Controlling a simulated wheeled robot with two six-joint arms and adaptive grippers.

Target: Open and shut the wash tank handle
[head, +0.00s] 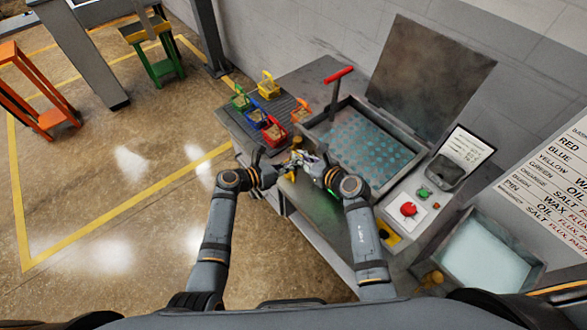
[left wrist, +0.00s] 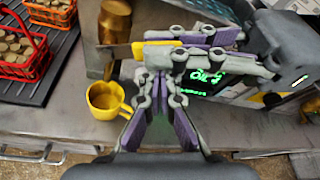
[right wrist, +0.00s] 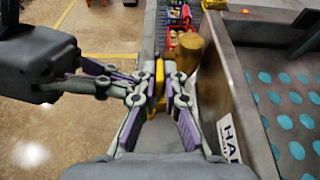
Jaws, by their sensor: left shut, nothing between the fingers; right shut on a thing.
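The wash tank (head: 325,115) is an open metal basin with a teal dotted bottom, and its label is partly cut off in the right wrist view (right wrist: 229,140). My right gripper (right wrist: 158,98) is shut on a yellow handle (right wrist: 159,72) beside the tank's outer wall. The handle is mostly hidden by the fingers; a yellow-orange bit shows in the left wrist view (left wrist: 137,47). A brass cylinder (right wrist: 188,52) stands just beyond it. My left gripper (left wrist: 158,105) is shut and empty, close to the right gripper. A yellow cup-like opening (left wrist: 104,97) lies left of its fingers.
Several coloured baskets (head: 273,131) of small parts stand on a dark ribbed rack (head: 240,118). A raised lid (head: 430,70) leans at the back. A panel with a red button (head: 408,209) is to the right.

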